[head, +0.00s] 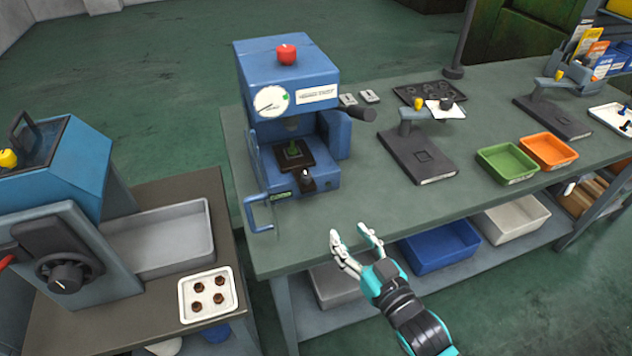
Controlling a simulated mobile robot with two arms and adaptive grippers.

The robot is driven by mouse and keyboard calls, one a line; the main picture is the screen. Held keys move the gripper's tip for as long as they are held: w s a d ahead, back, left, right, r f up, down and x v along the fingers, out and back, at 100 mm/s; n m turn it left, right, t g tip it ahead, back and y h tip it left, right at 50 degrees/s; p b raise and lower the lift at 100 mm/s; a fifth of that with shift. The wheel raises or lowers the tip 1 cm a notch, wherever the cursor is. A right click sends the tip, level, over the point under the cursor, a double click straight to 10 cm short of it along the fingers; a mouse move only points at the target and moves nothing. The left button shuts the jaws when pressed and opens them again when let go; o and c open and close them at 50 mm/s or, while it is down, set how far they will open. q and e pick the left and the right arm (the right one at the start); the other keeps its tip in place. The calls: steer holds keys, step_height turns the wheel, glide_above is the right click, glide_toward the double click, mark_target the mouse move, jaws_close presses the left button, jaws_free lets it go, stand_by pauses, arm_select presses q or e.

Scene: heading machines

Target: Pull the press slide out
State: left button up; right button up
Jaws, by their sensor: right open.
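The blue press (286,75) stands on the green-topped bench, with a red knob (287,54) on top and a round dial on its front. A short dark piece with a pale knob (306,174) sits at the plate's front edge. A blue bar handle (249,214) sticks out at the press's lower front left. My right gripper (351,237) is open and empty at the bench's front edge, right of and in front of the press, apart from it. My left gripper is out of view.
Right of the press are two dark stands (418,154), a green tray (506,163) and an orange tray (549,151). Bins sit on the shelf below. At left, another blue machine (60,170) stands by a white tray (208,294) of brown parts. Bench top before the press is clear.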

mark_target(309, 180)
steer(key=shift+y, duration=0.5)
steer(key=r+x, duration=0.1)
steer(key=x, duration=0.4)
steer(key=r+p+x, duration=0.1)
steer(key=x, duration=0.5)
steer(key=r+p+x, duration=0.1)
steer(key=x, duration=0.4)
steer(key=shift+a, duration=0.45)
steer(key=shift+w+a+f+p, duration=0.1)
steer(key=shift+w+a+p, duration=0.25)
steer(key=shift+w, duration=0.25)
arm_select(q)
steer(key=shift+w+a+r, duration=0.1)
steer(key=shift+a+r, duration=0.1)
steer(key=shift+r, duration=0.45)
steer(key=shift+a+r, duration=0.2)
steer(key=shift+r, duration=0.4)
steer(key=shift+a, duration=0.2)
arm_select(e)
jaws_close()
